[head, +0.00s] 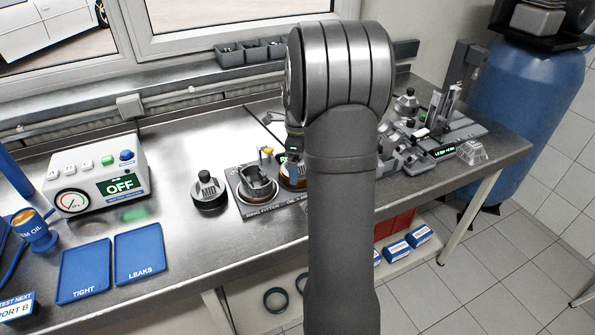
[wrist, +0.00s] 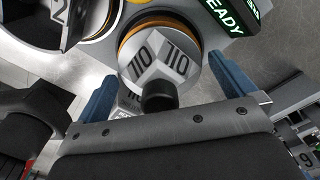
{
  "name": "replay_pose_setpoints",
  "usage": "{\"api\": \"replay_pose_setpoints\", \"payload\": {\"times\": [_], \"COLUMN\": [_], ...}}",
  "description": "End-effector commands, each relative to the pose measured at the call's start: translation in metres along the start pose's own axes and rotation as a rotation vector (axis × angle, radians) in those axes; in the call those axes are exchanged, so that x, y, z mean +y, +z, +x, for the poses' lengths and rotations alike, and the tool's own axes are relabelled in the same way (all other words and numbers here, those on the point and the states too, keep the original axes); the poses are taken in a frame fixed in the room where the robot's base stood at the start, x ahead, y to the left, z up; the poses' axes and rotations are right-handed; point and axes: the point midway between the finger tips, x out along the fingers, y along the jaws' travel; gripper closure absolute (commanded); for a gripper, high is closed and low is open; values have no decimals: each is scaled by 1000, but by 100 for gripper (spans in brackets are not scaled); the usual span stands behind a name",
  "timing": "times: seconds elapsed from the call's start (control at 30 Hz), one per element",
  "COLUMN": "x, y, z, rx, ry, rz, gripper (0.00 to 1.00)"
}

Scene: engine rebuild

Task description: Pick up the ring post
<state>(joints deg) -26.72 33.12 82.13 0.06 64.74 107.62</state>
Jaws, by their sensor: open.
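What looks like the ring post, a grey faceted piece marked 110 (wrist: 160,60) with an orange band around its base, shows at upper middle in the wrist view. A dark round knob (wrist: 158,97) is in front of it. My gripper (wrist: 165,88) is open, with one blue finger on either side of the knob and the lower part of the piece. I cannot tell whether either finger touches it. In the head view the orange-banded piece (head: 292,176) is partly hidden behind my arm, at the right of the ring fitter plate (head: 247,208). My arm hides the gripper there.
A dark cup-like part (head: 257,183) stands on the ring fitter plate, with a knobbed grey part (head: 208,190) to its left. The tester box (head: 100,172) and the blue TIGHT (head: 84,272) and LEAKS (head: 139,253) trays are farther left. Metal fixtures (head: 435,125) crowd the right.

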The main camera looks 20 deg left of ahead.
Motion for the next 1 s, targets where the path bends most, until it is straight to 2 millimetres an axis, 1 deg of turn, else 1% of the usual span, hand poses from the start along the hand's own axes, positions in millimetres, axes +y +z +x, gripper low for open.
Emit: {"api": "replay_pose_setpoints", "payload": {"times": [0.1,0.3,0.47,0.5,0.57,0.83,1.0], "x": [0,0,0,0,0,0,-1], "y": [0,0,0,0,0,0,0], "z": [7,7,7,7,6,4,-9], "rx": [-1,-1,-1,-1,-1,-2,-1], "ry": [0,-1,-1,-1,-2,-3,-4], "rz": [0,0,0,0,0,0,0], "gripper": [0,0,31,39,51,51,51]}}
